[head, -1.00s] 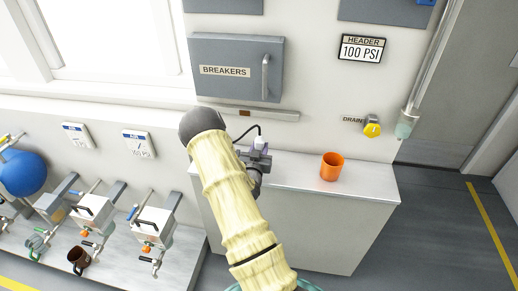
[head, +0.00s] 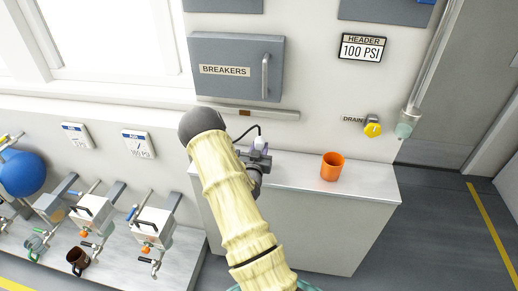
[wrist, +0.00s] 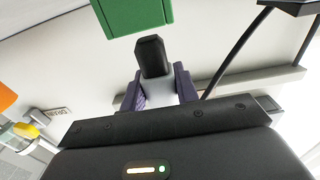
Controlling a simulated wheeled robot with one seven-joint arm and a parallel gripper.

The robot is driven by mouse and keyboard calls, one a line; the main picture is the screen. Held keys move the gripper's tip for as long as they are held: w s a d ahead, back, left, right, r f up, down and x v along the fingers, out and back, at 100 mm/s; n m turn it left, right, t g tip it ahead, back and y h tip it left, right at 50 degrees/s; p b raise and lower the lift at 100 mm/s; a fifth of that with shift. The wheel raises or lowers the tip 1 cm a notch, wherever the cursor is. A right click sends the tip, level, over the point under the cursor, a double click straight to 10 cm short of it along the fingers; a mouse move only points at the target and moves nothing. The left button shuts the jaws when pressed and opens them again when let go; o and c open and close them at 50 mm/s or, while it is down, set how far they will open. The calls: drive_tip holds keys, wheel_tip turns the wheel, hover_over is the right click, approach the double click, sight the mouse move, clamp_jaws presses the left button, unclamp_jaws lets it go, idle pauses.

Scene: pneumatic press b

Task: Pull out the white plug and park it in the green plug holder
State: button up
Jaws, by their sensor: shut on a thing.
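My gripper (wrist: 160,88) is shut on the white plug (wrist: 163,92), its purple-padded fingers on either side of it in the wrist view. A dark block (wrist: 152,57) shows at the plug's end between the fingers. The green plug holder (wrist: 130,14) is at the top of the wrist view, just beyond the dark block and cut off by the frame edge. A gap seems to show between them. In the head view the white plug (head: 260,143) is at my gripper (head: 258,158), above the cabinet top. I cannot make out the green holder there.
A black cord (wrist: 235,52) curves beside the plug. An orange cup (head: 332,167) stands on the cabinet top (head: 370,185) to the right. The breaker box (head: 236,68) and a wall strip (head: 248,113) are behind. Pneumatic presses stand on the left bench.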

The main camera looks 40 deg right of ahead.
drive_tip(key=shift+f+b, duration=1.85)
drive_tip(key=shift+f, duration=0.15)
drive_tip(key=o, duration=1.1)
drive_tip(key=shift+s, duration=0.1)
drive_tip(key=b+v, duration=0.1)
drive_tip(key=v, duration=1.6)
drive_tip(key=shift+s+a, duration=0.1)
drive_tip(key=shift+r, duration=0.1)
